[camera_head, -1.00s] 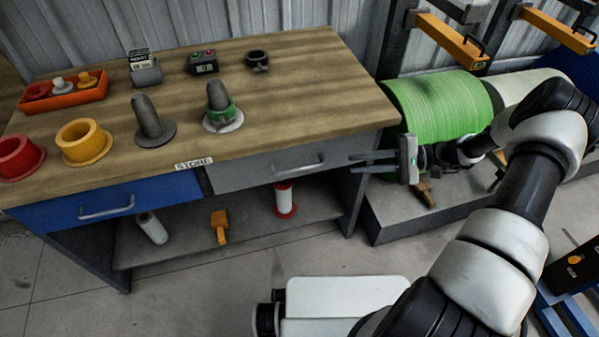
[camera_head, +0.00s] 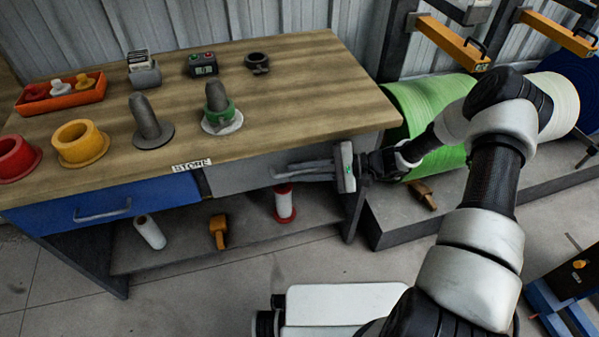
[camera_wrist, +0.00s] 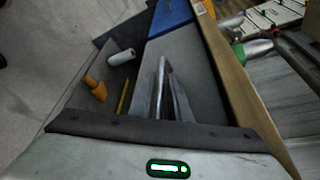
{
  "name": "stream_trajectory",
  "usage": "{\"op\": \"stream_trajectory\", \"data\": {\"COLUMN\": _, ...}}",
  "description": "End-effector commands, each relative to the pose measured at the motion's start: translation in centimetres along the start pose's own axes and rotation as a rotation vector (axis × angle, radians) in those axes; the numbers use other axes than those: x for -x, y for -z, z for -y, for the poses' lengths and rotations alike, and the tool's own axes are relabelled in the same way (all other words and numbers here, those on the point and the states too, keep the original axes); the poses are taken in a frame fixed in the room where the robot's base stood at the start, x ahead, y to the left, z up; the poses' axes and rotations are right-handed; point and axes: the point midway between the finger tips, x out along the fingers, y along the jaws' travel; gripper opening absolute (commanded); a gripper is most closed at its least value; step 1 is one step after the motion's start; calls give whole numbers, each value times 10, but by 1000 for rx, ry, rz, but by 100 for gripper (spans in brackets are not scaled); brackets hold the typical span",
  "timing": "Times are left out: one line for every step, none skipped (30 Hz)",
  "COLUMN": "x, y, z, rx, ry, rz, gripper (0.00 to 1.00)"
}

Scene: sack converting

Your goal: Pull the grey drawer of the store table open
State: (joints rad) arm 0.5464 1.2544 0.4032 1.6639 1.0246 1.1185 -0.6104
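The store table's grey drawer (camera_head: 235,177) is shut, flush beside the blue drawer (camera_head: 95,206). My gripper (camera_head: 281,170) is in front of the right part of the grey drawer front, where the drawer's bar handle is. Its two fingers point left along the front with a gap between them, so it looks open. The fingers cover the handle, and I cannot tell whether they touch it. In the wrist view the fingers (camera_wrist: 165,68) lie over the grey drawer front (camera_wrist: 188,62).
The wooden table top (camera_head: 290,95) holds rings, posts and an orange tray (camera_head: 60,94). On the lower shelf are a white roll (camera_head: 150,232), an orange piece (camera_head: 219,231) and a red-white spool (camera_head: 284,203).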

Motion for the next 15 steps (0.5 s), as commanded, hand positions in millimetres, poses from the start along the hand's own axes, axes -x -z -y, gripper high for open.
{"op": "stream_trajectory", "data": {"x": -2, "y": 0, "z": 0, "rx": 0, "ry": 0, "rz": 0, "gripper": 17}}
{"op": "stream_trajectory", "data": {"x": -2, "y": 0, "z": 0, "rx": 0, "ry": 0, "rz": 0, "gripper": 17}}
{"op": "stream_trajectory", "data": {"x": -2, "y": 0, "z": 0, "rx": 0, "ry": 0, "rz": 0, "gripper": 17}}
{"op": "stream_trajectory", "data": {"x": -2, "y": 0, "z": 0, "rx": 0, "ry": 0, "rz": 0, "gripper": 17}}
{"op": "stream_trajectory", "data": {"x": -2, "y": 0, "z": 0, "rx": 0, "ry": 0, "rz": 0, "gripper": 17}}
{"op": "stream_trajectory", "data": {"x": -2, "y": 0, "z": 0, "rx": 0, "ry": 0, "rz": 0, "gripper": 17}}
{"op": "stream_trajectory", "data": {"x": -2, "y": 0, "z": 0, "rx": 0, "ry": 0, "rz": 0, "gripper": 17}}
{"op": "stream_trajectory", "data": {"x": -2, "y": 0, "z": 0, "rx": 0, "ry": 0, "rz": 0, "gripper": 17}}
{"op": "stream_trajectory", "data": {"x": -2, "y": 0, "z": 0, "rx": 0, "ry": 0, "rz": 0, "gripper": 15}}
{"op": "stream_trajectory", "data": {"x": -2, "y": 0, "z": 0, "rx": 0, "ry": 0, "rz": 0, "gripper": 10}}
{"op": "stream_trajectory", "data": {"x": -2, "y": 0, "z": 0, "rx": 0, "ry": 0, "rz": 0, "gripper": 5}}
{"op": "stream_trajectory", "data": {"x": -2, "y": 0, "z": 0, "rx": 0, "ry": 0, "rz": 0, "gripper": 0}}
{"op": "stream_trajectory", "data": {"x": -2, "y": 0, "z": 0, "rx": 0, "ry": 0, "rz": 0, "gripper": 0}}
{"op": "stream_trajectory", "data": {"x": -2, "y": 0, "z": 0, "rx": 0, "ry": 0, "rz": 0, "gripper": 0}}
{"op": "stream_trajectory", "data": {"x": -2, "y": 0, "z": 0, "rx": 0, "ry": 0, "rz": 0, "gripper": 0}}
